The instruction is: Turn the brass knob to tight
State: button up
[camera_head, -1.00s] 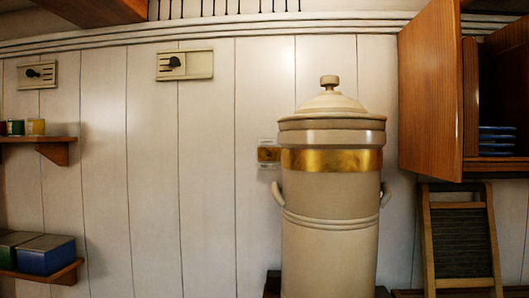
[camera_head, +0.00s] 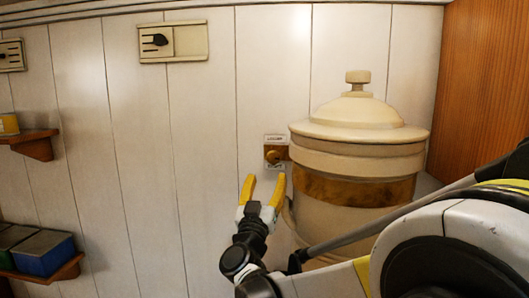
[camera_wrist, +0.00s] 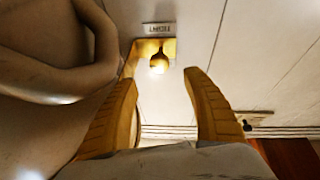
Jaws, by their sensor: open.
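The brass knob (camera_head: 273,156) sits on a small wall plate, just left of the large cream urn. In the wrist view the knob (camera_wrist: 159,62) is a round brass shape on a brass plate, with a small label above it whose text I cannot read surely. My gripper (camera_head: 264,190) is open and empty, its two yellow fingers pointing up just below the knob in the head view. In the wrist view my gripper (camera_wrist: 160,85) has its fingers spread, with the knob beyond the tips, roughly between them. The fingers do not appear to touch it.
The cream urn (camera_head: 355,135) with a brass band stands close to the right of the knob; its handle (camera_wrist: 80,85) looms at the left in the wrist view. A wooden door (camera_head: 487,80) is at the right. Shelves (camera_head: 35,145) are far left.

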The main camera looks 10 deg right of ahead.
aim_at(273, 159)
jog(key=x, duration=1)
jog(key=shift+r+p, duration=0.1)
jog(key=shift+p, duration=0.2)
jog(key=c, duration=1.2)
